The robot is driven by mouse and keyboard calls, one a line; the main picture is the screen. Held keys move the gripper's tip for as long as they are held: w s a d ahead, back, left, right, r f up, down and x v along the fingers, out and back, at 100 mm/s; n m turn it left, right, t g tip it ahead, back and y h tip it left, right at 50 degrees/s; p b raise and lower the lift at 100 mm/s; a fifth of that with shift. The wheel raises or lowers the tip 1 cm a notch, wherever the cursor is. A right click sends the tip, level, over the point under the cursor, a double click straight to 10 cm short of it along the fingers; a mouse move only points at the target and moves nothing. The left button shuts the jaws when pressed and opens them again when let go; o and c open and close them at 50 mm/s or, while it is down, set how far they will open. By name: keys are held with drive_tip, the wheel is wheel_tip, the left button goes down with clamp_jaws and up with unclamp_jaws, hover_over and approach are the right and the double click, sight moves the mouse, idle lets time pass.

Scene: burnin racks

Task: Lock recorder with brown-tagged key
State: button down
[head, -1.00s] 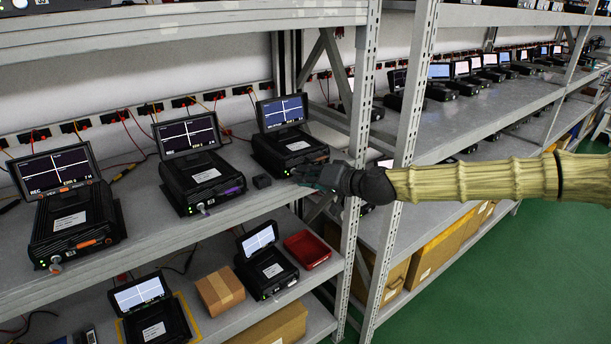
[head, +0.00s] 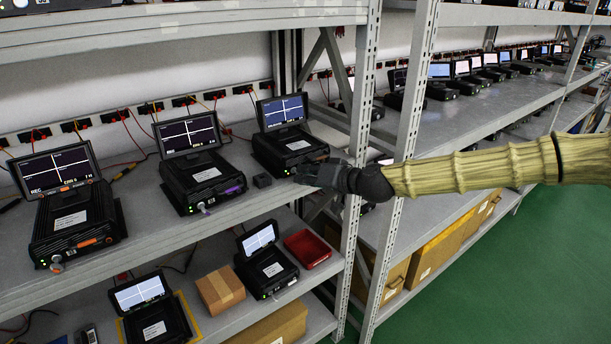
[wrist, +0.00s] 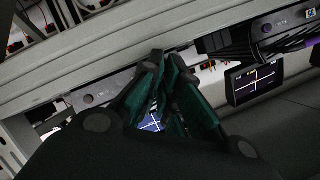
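Three recorders with raised screens stand on the upper shelf: a left one (head: 72,222), a middle one (head: 200,180) with a purple tag, and a right one (head: 287,145). An orange-brown tag (head: 88,241) shows on the left recorder's front. My gripper (head: 302,174) is at the front right of the right recorder. In the wrist view, its green-padded fingers (wrist: 170,62) converge with their tips close together, near a silver front panel with a round lock (wrist: 88,99). I see no key between the fingers; the tips partly hide that spot.
A shelf post (head: 361,110) stands close to the right. The lower shelf holds a red tray (head: 307,249), a cardboard box (head: 220,289) and more recorders. Green floor (head: 480,290) is clear.

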drive_tip(key=shift+s+a+f+n+t+h+b, duration=0.15)
drive_tip(key=shift+n+t+h+b, duration=0.6)
drive_tip(key=shift+n+h+b, duration=0.75)
drive_tip(key=shift+s+a+r+n+t+h+b, duration=0.15)
drive_tip(key=shift+n+t+h+b, duration=0.5)
drive_tip(key=shift+n+b, duration=1)
drive_tip(key=shift+s+a+f+n+t+h+b, duration=0.15)
drive_tip(key=shift+n+t+h+b, duration=0.75)
drive_tip(key=shift+n, duration=1.35)
drive_tip(key=shift+w, duration=0.1)
drive_tip(key=c, duration=1.9)
unclamp_jaws()
drive_tip(key=shift+c, duration=0.2)
drive_tip(key=v, duration=1.2)
drive_tip(key=shift+a+h, duration=0.1)
drive_tip(key=shift+h, duration=0.15)
